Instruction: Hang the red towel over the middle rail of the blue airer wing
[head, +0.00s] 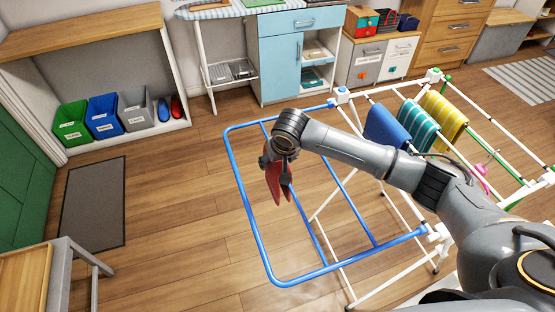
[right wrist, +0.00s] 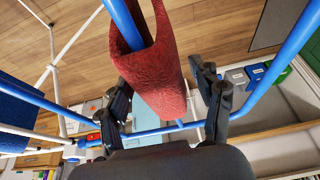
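The red towel (head: 273,182) hangs over an inner rail of the blue airer wing (head: 240,190), the rail nearest the wing's outer left bar. In the right wrist view the towel (right wrist: 165,60) is folded around the blue rail (right wrist: 123,22), with a loop open at its end. My right gripper (head: 278,162) is directly above the towel in the head view. In the right wrist view its two fingers stand apart on either side of the towel, with a clear gap on the right side. The left gripper is not in view.
Blue (head: 388,127), teal striped (head: 418,126) and yellow striped (head: 443,115) towels hang on the white airer section at right. Several bins (head: 103,116) stand in a shelf at back left. A wooden-topped table (head: 22,280) is at bottom left.

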